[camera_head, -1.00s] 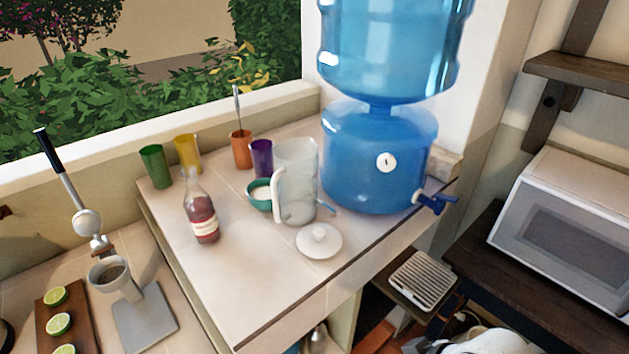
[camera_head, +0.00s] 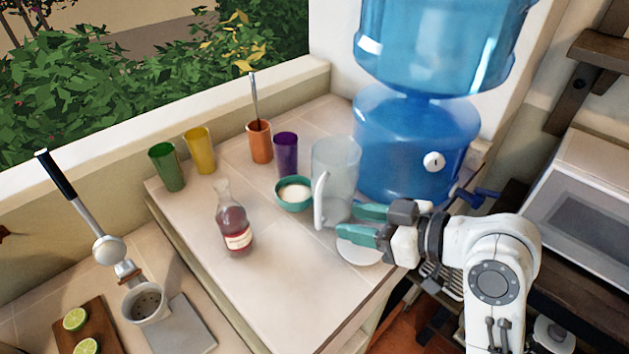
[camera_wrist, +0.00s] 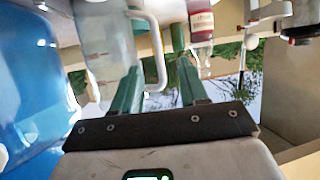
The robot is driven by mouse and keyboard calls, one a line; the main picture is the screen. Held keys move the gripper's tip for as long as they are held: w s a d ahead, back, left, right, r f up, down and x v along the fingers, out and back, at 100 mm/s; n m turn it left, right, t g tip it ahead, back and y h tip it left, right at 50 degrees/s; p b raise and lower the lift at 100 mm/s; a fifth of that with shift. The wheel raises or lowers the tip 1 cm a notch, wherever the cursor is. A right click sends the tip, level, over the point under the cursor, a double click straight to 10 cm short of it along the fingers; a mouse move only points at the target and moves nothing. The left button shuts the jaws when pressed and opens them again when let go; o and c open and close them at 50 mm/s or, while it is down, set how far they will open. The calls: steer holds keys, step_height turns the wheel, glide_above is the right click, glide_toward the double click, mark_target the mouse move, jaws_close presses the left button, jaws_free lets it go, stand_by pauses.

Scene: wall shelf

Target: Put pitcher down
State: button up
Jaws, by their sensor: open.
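The clear pitcher (camera_head: 336,172) stands upright on the tiled counter, its handle toward the front left. My gripper (camera_head: 352,222) is open, its green fingers beside the lower part of the pitcher on its near right side. In the wrist view the pitcher (camera_wrist: 103,45) appears upside down, and its white handle (camera_wrist: 155,50) lies between my open fingers (camera_wrist: 158,70). I cannot tell whether a finger touches the pitcher. The white lid (camera_head: 358,253) lies on the counter under my gripper, partly hidden by it.
The blue water dispenser (camera_head: 415,150) stands close behind and right of the pitcher. A green bowl (camera_head: 293,194), purple cup (camera_head: 286,152), orange cup (camera_head: 260,143) and red bottle (camera_head: 234,222) are to its left.

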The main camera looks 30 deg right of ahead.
mark_target(320, 213)
steer(key=shift+b+x, duration=1.6)
steer(key=shift+b, duration=1.2)
steer(key=shift+p+x, duration=0.55)
steer(key=shift+x, duration=1.2)
steer(key=shift+p+x, duration=0.5)
steer(key=shift+x, duration=1.65)
steer(key=shift+d, duration=0.1)
jaws_close()
steer(key=shift+r, duration=0.1)
